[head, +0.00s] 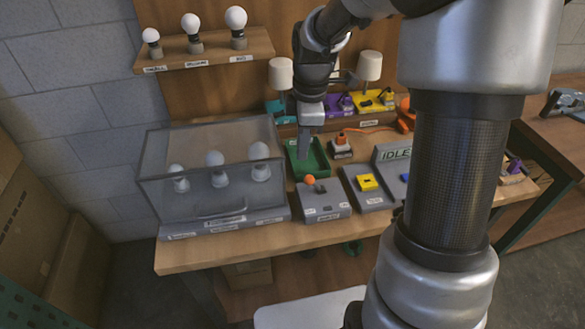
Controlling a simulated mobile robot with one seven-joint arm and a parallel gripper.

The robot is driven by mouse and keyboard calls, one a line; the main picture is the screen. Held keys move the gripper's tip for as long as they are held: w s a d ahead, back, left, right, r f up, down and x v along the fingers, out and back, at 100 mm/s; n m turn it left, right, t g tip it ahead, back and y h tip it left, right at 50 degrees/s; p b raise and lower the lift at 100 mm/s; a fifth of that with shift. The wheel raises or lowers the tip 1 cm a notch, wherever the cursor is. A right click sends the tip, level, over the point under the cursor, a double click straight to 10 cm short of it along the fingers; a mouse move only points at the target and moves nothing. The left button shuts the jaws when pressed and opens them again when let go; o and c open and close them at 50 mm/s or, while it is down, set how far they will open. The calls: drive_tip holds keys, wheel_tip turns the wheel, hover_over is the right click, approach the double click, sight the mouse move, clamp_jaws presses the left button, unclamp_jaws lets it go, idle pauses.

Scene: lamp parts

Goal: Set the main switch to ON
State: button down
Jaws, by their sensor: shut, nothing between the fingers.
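A grey switch box (325,205) sits near the front edge of the workbench, and I take it to be the main switch. An orange ball knob (310,180) stands at its back left. Small labels on the box are too small to read, so I cannot tell which setting it is on. My gripper (303,154) is shut and empty, pointing down. It appears just above and behind the orange knob, in front of the green tray (320,158). I cannot tell whether the fingers touch anything.
A clear case (165,165) with three bulbs stands left of the switch box. A grey box with a yellow button (367,182) and a panel reading IDLE (394,155) are to the right. Lamps and coloured trays stand behind.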

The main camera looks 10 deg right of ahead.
sight(314, 185)
drive_tip(key=shift+s, duration=0.1)
drive_tip(key=f, duration=1)
drive_tip(key=shift+w+a+b, duration=0.25)
drive_tip(key=shift+b, duration=0.15)
drive_tip(key=shift+r, duration=0.1)
